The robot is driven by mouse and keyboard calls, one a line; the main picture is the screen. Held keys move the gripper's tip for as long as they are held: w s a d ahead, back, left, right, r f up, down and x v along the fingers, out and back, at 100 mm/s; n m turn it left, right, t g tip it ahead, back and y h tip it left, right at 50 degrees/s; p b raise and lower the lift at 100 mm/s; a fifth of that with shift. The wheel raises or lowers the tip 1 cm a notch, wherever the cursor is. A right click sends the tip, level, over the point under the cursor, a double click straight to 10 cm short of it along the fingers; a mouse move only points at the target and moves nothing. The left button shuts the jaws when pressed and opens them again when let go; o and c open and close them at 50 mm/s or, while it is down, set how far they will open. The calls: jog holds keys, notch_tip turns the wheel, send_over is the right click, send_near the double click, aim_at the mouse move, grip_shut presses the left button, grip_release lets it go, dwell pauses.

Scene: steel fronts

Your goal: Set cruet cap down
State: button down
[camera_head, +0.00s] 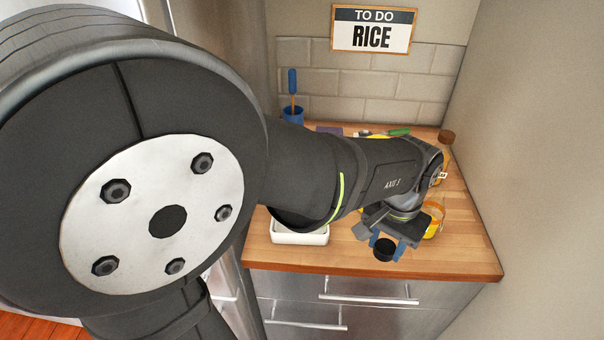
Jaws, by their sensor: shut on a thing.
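My gripper (387,245) hangs over the front right part of the wooden counter (458,262), pointing down. Its blue-tipped fingers are shut on a small black round cap (384,252), which I take to be the cruet cap. I cannot tell whether the cap touches the counter or is held above it. Just right of and behind the gripper is a clear container with yellow contents (435,215), partly hidden by my wrist; it may be the cruet.
A white dish (300,238) sits left of the gripper, partly under my arm. A blue cup (293,115) with a blue-handled utensil stands at the back left. A brown-topped jar (446,137) and a green-handled tool (398,132) are at the back. The front right counter is clear.

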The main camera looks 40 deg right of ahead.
send_over(356, 248)
notch_tip(356, 248, down, 5)
jog(key=shift+s+r, duration=0.1)
jog(key=shift+r, duration=0.1)
jog(key=shift+f, duration=2.1)
jog(key=shift+f, duration=0.1)
jog(key=c, duration=0.9)
grip_release()
jog(key=shift+o, duration=0.2)
notch_tip(356, 248, up, 12)
